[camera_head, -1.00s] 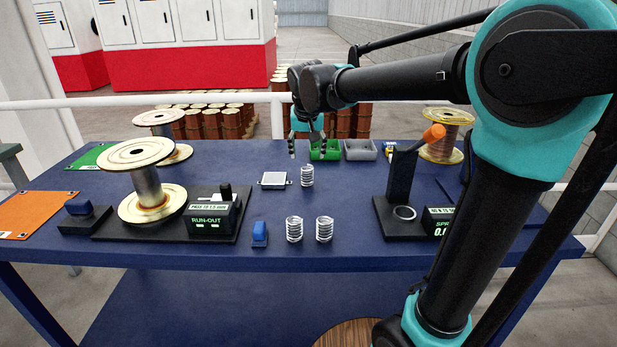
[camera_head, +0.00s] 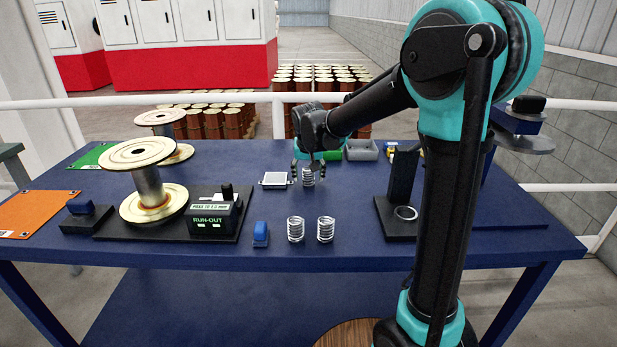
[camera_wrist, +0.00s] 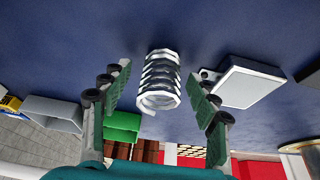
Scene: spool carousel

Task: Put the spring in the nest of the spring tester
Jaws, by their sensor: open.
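Three silver coil springs stand on the blue table. The back spring (camera_head: 308,178) is upright beside a small white-topped pad, and my gripper (camera_head: 308,174) is open around or just above it. In the wrist view the same spring (camera_wrist: 160,80) shows between the two open fingers (camera_wrist: 163,100), apart from both. Two more springs, the left one (camera_head: 296,229) and the right one (camera_head: 326,229), stand near the front. The spring tester (camera_head: 400,195) is a black stand at right with a pale ring-shaped nest (camera_head: 405,213) on its base. My arm hides its right part.
The white-topped pad (camera_head: 274,180) lies just left of the back spring. A run-out gauge (camera_head: 212,215) with a wire spool (camera_head: 150,190) stands at left. A blue block (camera_head: 261,234) is near the front edge. A grey bin (camera_head: 361,150) sits behind. The table between springs and tester is clear.

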